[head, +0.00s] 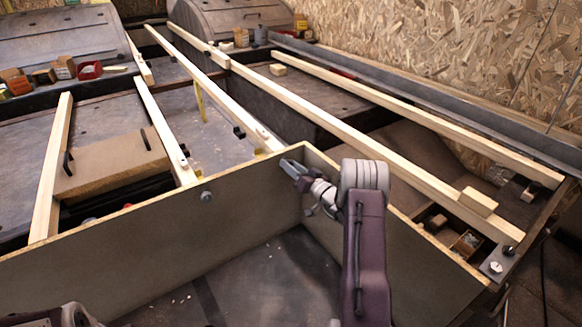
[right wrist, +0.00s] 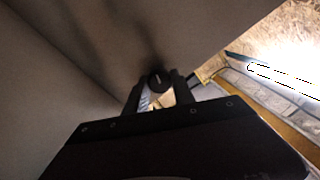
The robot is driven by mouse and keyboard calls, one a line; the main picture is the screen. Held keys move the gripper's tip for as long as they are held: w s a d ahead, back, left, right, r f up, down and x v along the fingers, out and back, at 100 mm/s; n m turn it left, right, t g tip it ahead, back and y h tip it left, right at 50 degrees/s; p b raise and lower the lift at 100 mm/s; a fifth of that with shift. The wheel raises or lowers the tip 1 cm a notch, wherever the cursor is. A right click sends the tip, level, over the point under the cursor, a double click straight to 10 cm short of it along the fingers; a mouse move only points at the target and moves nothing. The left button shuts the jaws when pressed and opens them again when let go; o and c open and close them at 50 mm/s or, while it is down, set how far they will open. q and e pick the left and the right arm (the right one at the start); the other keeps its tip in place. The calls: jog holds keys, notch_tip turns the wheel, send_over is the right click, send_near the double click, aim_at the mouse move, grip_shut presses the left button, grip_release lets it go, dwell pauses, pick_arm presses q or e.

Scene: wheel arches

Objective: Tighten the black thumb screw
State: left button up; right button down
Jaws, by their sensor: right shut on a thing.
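The black thumb screw (right wrist: 158,80) shows in the right wrist view as a round dark knob against a grey-brown panel. My right gripper (right wrist: 157,92) has a finger on either side of it and is shut on it. In the head view my right gripper (head: 291,169) reaches to the inner corner of the panel box (head: 130,235), and its fingers hide the screw there. Only a piece of my left arm shows at the bottom left of the head view; its gripper is out of sight.
A second knob (head: 206,196) sits on the panel's face to the left. A brown board (head: 112,163) lies between slats. The box floor (head: 270,280) is mostly clear.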

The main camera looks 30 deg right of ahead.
jog(key=shift+s+f+m+h+p, duration=0.1)
jog(key=shift+m+h+p, duration=0.45)
jog(key=shift+m+p, duration=3.45)
jog(key=shift+w+f+m+h+p, duration=0.1)
jog(key=shift+m+h+p, duration=0.55)
jog(key=shift+m, duration=6.6)
jog(key=shift+s+f+m+h+p, duration=0.1)
jog(key=shift+m+h+p, duration=0.3)
jog(key=shift+m+p, duration=3.65)
jog(key=m+b, duration=0.3)
jog(key=shift+m, duration=0.3)
